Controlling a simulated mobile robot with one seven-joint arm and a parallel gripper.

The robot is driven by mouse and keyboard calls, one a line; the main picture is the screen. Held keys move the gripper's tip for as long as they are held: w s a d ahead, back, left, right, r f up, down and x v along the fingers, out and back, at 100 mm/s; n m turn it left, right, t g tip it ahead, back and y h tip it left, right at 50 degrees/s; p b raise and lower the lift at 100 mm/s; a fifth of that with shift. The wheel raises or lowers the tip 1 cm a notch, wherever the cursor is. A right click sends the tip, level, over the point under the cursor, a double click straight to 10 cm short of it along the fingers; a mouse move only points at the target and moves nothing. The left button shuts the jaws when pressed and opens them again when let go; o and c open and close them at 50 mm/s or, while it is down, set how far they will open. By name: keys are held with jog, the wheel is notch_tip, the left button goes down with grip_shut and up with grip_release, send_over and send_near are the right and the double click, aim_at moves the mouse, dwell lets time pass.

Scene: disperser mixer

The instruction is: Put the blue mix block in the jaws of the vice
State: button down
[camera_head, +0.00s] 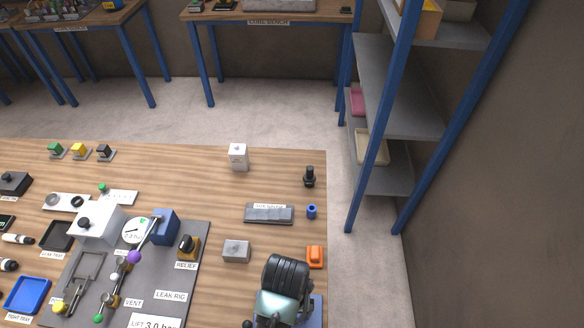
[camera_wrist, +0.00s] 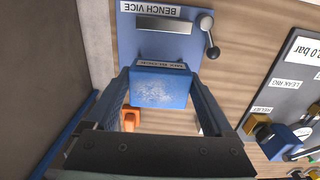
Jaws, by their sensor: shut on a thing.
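The blue mix block (camera_wrist: 159,90) is between the two fingers of my gripper (camera_wrist: 160,78) in the wrist view. A label on its far edge is partly readable. The block's grey-flecked face is towards the camera. The blue bench vice (camera_wrist: 185,42) lies beyond it at the top of the wrist view, with a grey jaw strip (camera_wrist: 163,25) and a dark lever on its right. The block appears short of the jaw strip in the picture; its height above the vice cannot be told. In the head view, my arm hides the block and most of the vice (camera_head: 317,308).
An orange block (camera_head: 315,257) lies close to the vice, and a grey metal block (camera_head: 236,251) lies left of my arm. The leak rig (camera_head: 190,285) stands farther left. The bench's right edge is near; a blue-post shelf (camera_head: 398,85) stands beyond it.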

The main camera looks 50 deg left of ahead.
jog(key=f, duration=0.3)
jog(key=shift+s+d+f, duration=0.2)
jog(key=shift+s+f, duration=0.15)
jog(key=shift+f, duration=0.05)
jog(key=shift+w+f+p, duration=0.15)
jog(key=shift+f+p, duration=0.15)
jog(key=shift+f, duration=2)
jog(key=shift+f, duration=0.2)
grip_release()
notch_tip(320, 180, up, 12)
jog(key=shift+r, duration=0.2)
